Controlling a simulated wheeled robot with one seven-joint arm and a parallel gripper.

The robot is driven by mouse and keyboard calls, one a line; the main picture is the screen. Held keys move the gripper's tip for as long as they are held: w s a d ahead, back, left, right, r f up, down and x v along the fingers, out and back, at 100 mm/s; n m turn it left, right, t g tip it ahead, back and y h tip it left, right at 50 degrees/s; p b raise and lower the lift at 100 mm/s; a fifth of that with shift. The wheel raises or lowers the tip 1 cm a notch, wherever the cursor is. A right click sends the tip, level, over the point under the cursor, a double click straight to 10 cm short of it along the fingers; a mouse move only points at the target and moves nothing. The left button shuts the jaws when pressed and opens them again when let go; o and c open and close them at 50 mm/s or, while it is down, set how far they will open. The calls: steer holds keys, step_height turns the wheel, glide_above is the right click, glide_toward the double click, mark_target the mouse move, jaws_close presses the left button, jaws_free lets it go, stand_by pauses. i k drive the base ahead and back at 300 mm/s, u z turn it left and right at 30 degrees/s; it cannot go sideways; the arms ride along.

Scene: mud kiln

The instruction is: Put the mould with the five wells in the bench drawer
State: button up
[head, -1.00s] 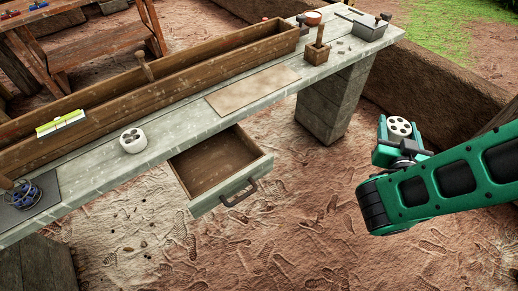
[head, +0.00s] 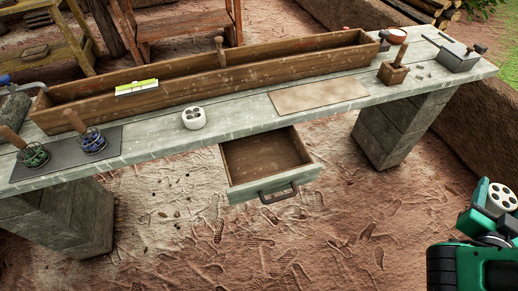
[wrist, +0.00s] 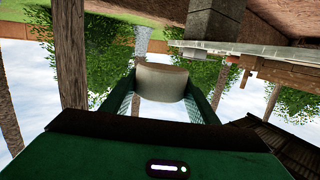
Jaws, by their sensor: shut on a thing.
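A round off-white mould (head: 500,197) with several dark wells in its top is held in my gripper (head: 494,212) at the right edge of the head view. In the wrist view the mould (wrist: 161,82) sits between the two green fingers of my gripper (wrist: 163,98), its plain side showing. The bench drawer (head: 262,187) is pulled out and looks empty. My gripper is well to the right of it, apart from the bench. A similar white mould (head: 194,118) with dark wells stands on the bench top, behind and left of the drawer.
The long bench (head: 235,123) carries a wooden trough (head: 200,83), a tan board (head: 318,95), a dark mat (head: 62,150) with wire-framed tools, a wooden block (head: 393,73) and a grey box (head: 458,58). The ground before the drawer is clear.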

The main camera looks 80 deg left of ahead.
mark_target(267, 166)
steer(key=u, duration=0.05)
steer(key=k, duration=2.45)
steer(key=u, duration=0.5)
steer(key=i, duration=1)
steer(key=z, duration=0.05)
